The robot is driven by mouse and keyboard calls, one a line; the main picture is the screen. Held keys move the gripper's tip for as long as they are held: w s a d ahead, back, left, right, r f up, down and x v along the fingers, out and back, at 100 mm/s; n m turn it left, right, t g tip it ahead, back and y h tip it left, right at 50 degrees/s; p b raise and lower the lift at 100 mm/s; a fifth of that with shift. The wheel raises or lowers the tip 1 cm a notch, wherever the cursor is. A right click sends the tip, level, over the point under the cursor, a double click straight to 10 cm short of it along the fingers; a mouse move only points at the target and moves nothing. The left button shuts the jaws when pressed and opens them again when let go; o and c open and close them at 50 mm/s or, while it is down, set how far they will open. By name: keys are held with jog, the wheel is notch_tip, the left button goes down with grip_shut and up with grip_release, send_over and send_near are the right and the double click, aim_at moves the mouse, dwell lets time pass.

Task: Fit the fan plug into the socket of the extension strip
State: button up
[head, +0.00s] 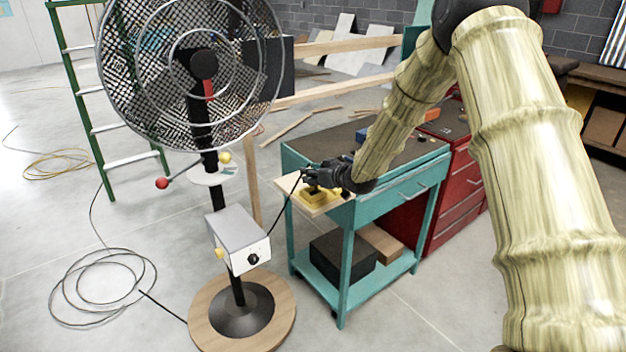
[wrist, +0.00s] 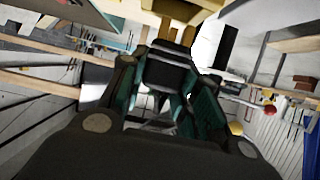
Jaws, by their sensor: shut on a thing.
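My gripper (head: 310,179) is at the board on the left end of the teal cart, just above the yellow extension strip (head: 317,196). It is shut on the black fan plug, which the fingers mostly hide in the head view. In the wrist view the dark plug (wrist: 166,73) sits between the two fingers, with the yellow strip (wrist: 180,10) close beyond it. A black cord runs from the gripper down to the grey box on the fan stand (head: 240,236). I cannot tell whether the plug's pins are in the socket.
The fan (head: 200,70) stands left of the cart on a round wooden base (head: 275,328). The teal cart (head: 345,262) has a dark box on its lower shelf. A red tool chest (head: 460,215) stands behind it. A coiled black cable (head: 100,285) lies on the floor left.

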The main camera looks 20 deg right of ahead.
jog(key=shift+w+d, duration=0.15)
jog(key=shift+w, duration=0.2)
jog(key=shift+w+f, duration=0.1)
jog(key=shift+f, duration=0.15)
jog(key=shift+f+p, duration=0.65)
jog(key=shift+f, duration=0.85)
jog(key=shift+f, duration=0.15)
jog(key=o, duration=1)
